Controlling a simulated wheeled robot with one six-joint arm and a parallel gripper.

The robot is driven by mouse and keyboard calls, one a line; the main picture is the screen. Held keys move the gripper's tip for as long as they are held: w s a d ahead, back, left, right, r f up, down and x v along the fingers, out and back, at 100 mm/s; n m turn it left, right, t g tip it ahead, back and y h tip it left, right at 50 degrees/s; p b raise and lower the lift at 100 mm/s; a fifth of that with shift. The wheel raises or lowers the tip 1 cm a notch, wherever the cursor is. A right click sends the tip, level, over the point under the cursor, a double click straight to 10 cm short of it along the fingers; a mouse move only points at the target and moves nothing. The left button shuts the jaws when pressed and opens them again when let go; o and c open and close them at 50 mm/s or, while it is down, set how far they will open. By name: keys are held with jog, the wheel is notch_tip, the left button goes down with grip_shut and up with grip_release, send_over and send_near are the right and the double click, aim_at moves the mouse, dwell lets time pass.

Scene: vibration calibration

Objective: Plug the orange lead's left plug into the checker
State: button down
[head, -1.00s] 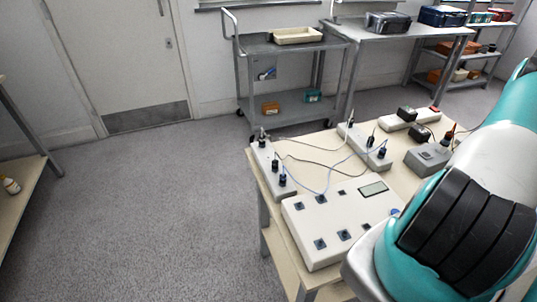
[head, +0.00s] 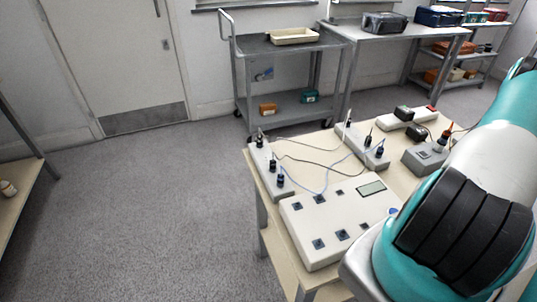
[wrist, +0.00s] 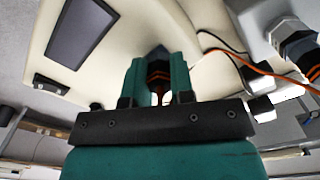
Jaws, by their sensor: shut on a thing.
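The checker (head: 325,227) is an off-white box at the table's near corner, with a display and several dark square sockets on top. In the wrist view the checker (wrist: 125,42) fills the upper left, with its dark display. My gripper (wrist: 158,78) has its teal fingers shut on a dark plug with orange bands (wrist: 158,70). A dark socket-like patch shows right behind the plug; I cannot tell whether the plug is in it. The orange lead (wrist: 268,72) runs off to the right. My arm hides the gripper in the head view.
Two light strips with dark blue plugs and thin leads (head: 272,172) (head: 362,148) stand behind the checker. A grey box (head: 425,160) with an orange-tipped plug stands at the right. A large grey connector (wrist: 295,40) shows in the wrist view. The floor at left is clear.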

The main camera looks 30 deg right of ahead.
jog(key=m, duration=0.3)
jog(key=shift+m, duration=0.4)
jog(key=shift+m, duration=2)
jog(key=m, duration=0.4)
jog(key=c, duration=0.9)
grip_release()
